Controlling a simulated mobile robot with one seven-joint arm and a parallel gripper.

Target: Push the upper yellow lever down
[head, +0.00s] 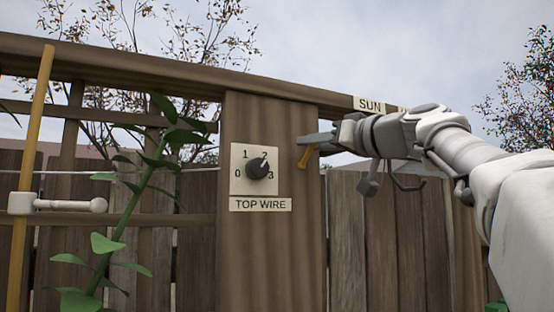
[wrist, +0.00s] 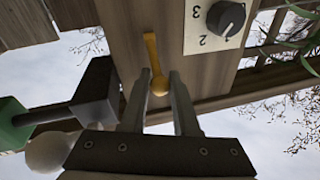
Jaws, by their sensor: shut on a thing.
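The yellow lever (head: 306,158) is at the right edge of the brown wooden post (head: 275,130), partly hidden by my gripper (head: 318,139) in the head view. That view is upside down compared with the head view. My gripper is shut on the lever at its knob end. Only one yellow lever shows.
A dial plate (head: 240,178) with a black knob (head: 257,167) and a "TOP WIRE" label (head: 261,204) are on the post, left of the lever. A "SUN" label (head: 370,104) is on the top rail. A plant (head: 130,215) and a yellow pole (head: 30,170) stand at the left.

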